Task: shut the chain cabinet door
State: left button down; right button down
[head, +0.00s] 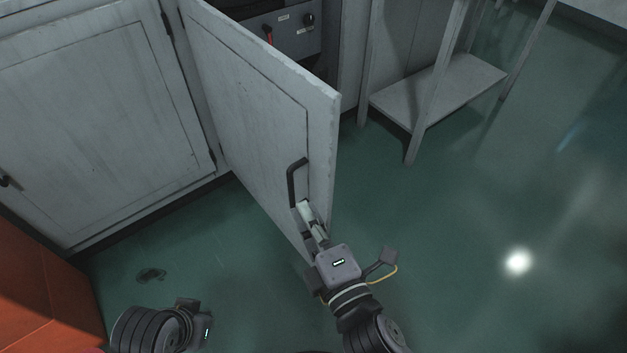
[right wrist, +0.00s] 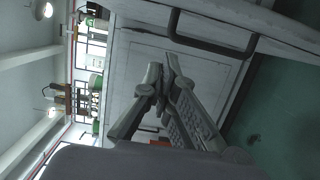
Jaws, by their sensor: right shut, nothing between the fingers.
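The chain cabinet door (head: 255,100) is a grey-white panel that stands open, swung out from its hinges on the left. It has a black bar handle (head: 292,184) near its free edge; the handle also shows at the top of the right wrist view (right wrist: 212,48). My right gripper (head: 304,208) is at the lower end of the handle, close to the door face. Its fingers are closed together with nothing between them, as the right wrist view (right wrist: 165,75) shows. I cannot tell whether they touch the door. My left gripper's fingers are out of view; only part of the left arm shows at the bottom.
Inside the open cabinet is a grey box (head: 290,30) with knobs and a red part. A closed cabinet door (head: 95,110) is at left. An orange block (head: 40,290) stands at lower left. A low shelf (head: 440,92) stands at right. The green floor (head: 480,210) at right is clear.

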jog(key=w+d, duration=0.1)
jog(key=w, duration=0.6)
jog(key=shift+d, duration=0.1)
